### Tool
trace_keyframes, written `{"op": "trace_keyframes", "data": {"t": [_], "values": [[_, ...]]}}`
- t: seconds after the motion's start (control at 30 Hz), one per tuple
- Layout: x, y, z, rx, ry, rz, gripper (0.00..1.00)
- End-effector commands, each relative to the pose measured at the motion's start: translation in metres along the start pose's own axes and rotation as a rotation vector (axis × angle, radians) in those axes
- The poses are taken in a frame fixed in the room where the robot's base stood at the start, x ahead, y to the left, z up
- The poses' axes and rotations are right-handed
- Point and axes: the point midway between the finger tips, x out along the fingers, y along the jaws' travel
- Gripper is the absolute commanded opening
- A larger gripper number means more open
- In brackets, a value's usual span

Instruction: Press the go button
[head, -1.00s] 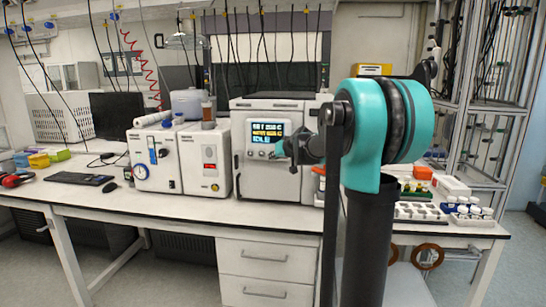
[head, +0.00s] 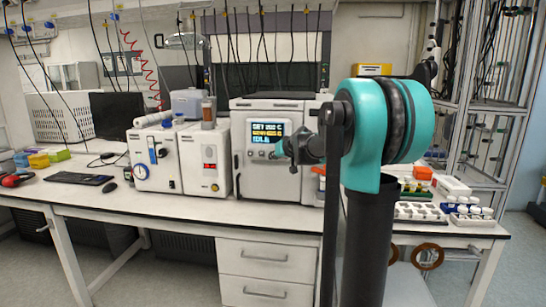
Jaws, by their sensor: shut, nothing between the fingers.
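The reactor unit (head: 262,188) is a white box on the bench with a small lit screen (head: 264,133) showing lines of white, yellow and blue text. Small round controls (head: 255,154) sit just below the screen. I cannot tell which is the go button, as labels are too small and my arm covers the panel's right part. My gripper (head: 290,148) is small, dark and partly hidden by my arm, in front of the panel right of these controls. It is shut and empty. I cannot tell whether it touches the panel.
A keyboard (head: 79,178) and mouse (head: 109,187) lie further left. Vial racks (head: 470,215) stand at the right bench end. The bench front is clear.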

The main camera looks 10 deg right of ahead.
Motion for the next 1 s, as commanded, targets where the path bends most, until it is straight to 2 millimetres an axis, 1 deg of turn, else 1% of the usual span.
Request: {"op": "trace_keyframes", "data": {"t": [0.33,1.0], "values": [[0.0055,0.0042,-0.0044,0.0,0.0,0.0,0.0],[0.0078,0.0058,-0.0061,0.0,0.0,0.0,0.0]]}}
